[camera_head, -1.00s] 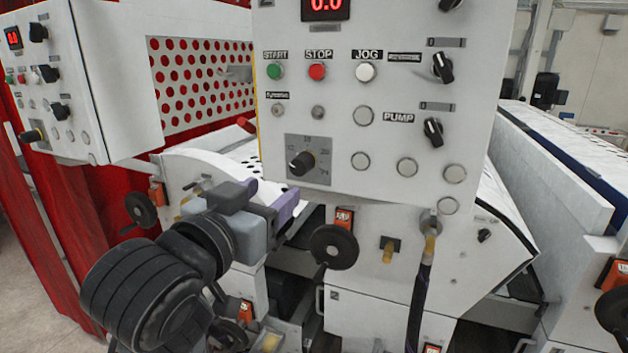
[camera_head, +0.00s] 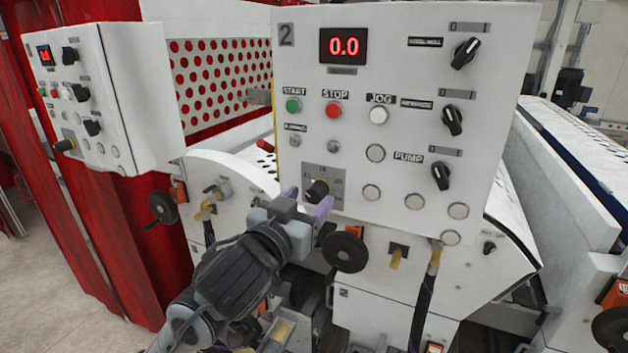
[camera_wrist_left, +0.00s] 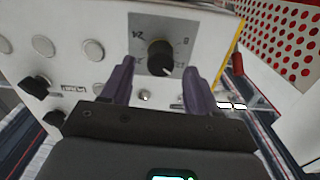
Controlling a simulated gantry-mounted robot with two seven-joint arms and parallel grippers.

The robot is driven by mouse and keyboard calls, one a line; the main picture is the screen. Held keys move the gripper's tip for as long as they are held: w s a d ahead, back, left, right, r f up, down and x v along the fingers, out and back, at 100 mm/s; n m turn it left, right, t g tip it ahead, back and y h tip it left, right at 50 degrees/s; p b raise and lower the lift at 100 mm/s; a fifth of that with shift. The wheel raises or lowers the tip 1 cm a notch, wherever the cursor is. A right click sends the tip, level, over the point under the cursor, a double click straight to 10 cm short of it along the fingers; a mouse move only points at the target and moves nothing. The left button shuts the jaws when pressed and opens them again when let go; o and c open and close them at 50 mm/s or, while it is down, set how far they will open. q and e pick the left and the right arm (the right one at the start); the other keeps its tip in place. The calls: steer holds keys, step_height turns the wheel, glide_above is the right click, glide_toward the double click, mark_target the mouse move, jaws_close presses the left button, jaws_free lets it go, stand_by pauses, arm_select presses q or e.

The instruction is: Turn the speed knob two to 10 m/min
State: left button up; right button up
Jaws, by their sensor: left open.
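The speed knob two (camera_head: 317,190) is a black round knob on a grey square scale plate (camera_head: 336,175), low on the left of the white control panel (camera_head: 470,190) marked 2. The display (camera_head: 344,46) above reads 0.0 in red. My left gripper (camera_head: 308,199) is open and empty, its purple fingers just below and in front of the knob. In the left wrist view the knob (camera_wrist_left: 160,55) shows in line with the gap between the two fingertips (camera_wrist_left: 157,68). I cannot tell whether they touch it. My right gripper is not in view.
The panel also has a green start button (camera_head: 293,105), a red stop button (camera_head: 333,110), a white jog button (camera_head: 378,115) and black switches. A black handwheel (camera_head: 345,251) sits just below right of my gripper. A second control panel (camera_head: 125,90) stands at the left.

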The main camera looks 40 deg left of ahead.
mark_target(311, 196)
arm_select(q)
steer(key=shift+x, duration=1.7)
steer(key=c, duration=1)
steer(key=shift+f+n, duration=0.1)
steer(key=shift+n, duration=0.2)
steer(key=shift+n+b, duration=0.95)
steer(key=shift+n, duration=0.15)
steer(key=shift+n+b, duration=1)
steer(key=shift+n, duration=0.5)
steer(key=shift+a, duration=0.1)
